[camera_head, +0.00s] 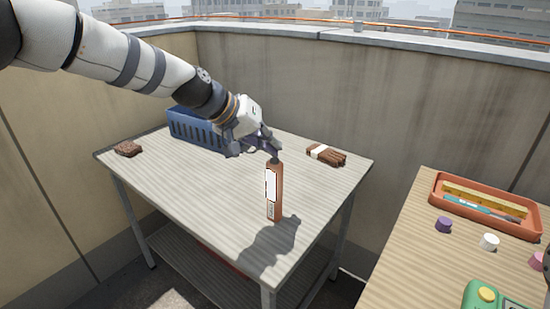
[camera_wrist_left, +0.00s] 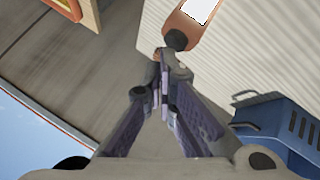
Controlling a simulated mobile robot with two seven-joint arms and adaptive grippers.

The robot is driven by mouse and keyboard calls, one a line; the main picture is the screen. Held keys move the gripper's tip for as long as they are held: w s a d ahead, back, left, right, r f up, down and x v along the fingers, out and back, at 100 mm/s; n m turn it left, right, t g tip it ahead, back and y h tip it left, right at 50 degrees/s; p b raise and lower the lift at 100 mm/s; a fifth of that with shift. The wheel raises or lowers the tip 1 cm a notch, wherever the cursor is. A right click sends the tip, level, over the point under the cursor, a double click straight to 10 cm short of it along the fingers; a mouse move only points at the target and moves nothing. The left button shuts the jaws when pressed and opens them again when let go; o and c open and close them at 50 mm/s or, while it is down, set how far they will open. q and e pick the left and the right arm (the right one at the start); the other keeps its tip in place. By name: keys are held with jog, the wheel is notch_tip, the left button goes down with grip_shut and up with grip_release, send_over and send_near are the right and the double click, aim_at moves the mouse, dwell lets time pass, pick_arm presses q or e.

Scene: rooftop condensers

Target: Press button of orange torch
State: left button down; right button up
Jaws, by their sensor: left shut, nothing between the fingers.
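The orange torch (camera_head: 274,200) stands upright on the table near its front right part, with a white label on its side. Its top end, with a dark round part, also shows in the left wrist view, where the torch (camera_wrist_left: 184,26) is at the top. My left gripper (camera_head: 275,157) is shut and empty, its fingertips at the top of the torch. In the left wrist view the fingertips (camera_wrist_left: 162,57) lie right beside the dark end; I cannot tell if they touch it. The button itself is not clear. My right gripper is not clearly in view.
A blue crate (camera_head: 193,130) stands at the table's back left, behind my left gripper. A brown lump (camera_head: 128,149) lies at the left corner, a brown bundle (camera_head: 326,155) at the back right. A second table on the right holds an orange tray (camera_head: 440,194) and small items.

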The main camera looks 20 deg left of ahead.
pick_arm(q)
jog(key=shift+r, duration=0.15)
notch_tip(320, 180, up, 6)
jog(key=shift+p, duration=0.55)
pick_arm(e)
jog(key=shift+w+r+t, duration=0.4)
jog(key=shift+w+r, duration=0.4)
jog(key=shift+w, duration=0.05)
